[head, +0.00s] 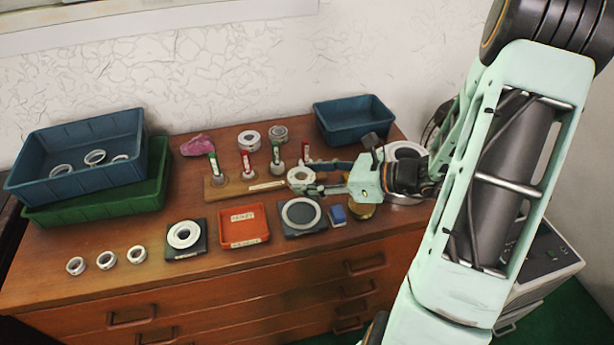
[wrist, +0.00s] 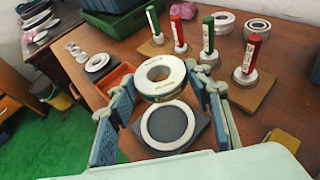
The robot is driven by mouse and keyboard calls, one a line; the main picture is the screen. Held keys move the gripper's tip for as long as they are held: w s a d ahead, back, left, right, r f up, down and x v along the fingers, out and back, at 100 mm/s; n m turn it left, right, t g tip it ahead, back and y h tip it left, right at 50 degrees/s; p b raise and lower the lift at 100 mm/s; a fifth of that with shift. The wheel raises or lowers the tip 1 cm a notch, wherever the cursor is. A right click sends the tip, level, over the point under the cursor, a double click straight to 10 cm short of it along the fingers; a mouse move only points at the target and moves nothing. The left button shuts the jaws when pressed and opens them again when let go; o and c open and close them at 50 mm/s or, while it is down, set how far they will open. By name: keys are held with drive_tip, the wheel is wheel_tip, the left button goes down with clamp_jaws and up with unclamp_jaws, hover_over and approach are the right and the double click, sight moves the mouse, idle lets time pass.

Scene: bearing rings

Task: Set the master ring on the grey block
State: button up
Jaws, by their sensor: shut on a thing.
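My gripper (head: 316,178) is shut on a thick pale metal ring (wrist: 158,93), held flat in the air between the fingers. In the wrist view the ring is just beyond a dark grey square block (wrist: 200,122), overlapping its far edge in the picture. The block carries a broad pale circle around a grey centre; I cannot tell whether this is a seated ring or a marking. In the head view this block (head: 316,225) lies near the front edge, right of the orange tray. The ring's height above the block is unclear.
A wooden board (head: 222,191) with red and green labelled pegs stands behind the ring. An orange tray (head: 244,240) and another dark pad (head: 199,251) bearing a ring lie left of the block. A small blue box (head: 338,214) lies close on its right. Blue bins stand behind.

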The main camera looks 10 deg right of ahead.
sight(310, 217)
drive_tip(key=f+b, duration=0.1)
drive_tip(key=s+f+b, duration=0.1)
drive_tip(key=f+b, duration=0.1)
drive_tip(key=f, duration=0.1)
drive_tip(key=shift+s+a, duration=0.25)
drive_tip(key=shift+s, duration=0.05)
drive_tip(key=shift+f+b, duration=1.8)
drive_tip(key=shift+f, duration=0.1)
drive_tip(key=shift+f, duration=0.2)
drive_tip(key=shift+f+b, duration=0.95)
drive_tip(key=shift+r, duration=0.2)
drive_tip(key=shift+r+p, duration=0.7)
drive_tip(key=shift+p, duration=0.1)
drive_tip(key=shift+f, duration=0.25)
drive_tip(key=shift+f+b, duration=0.55)
drive_tip(key=shift+b, duration=0.05)
drive_tip(key=shift+r, duration=0.2)
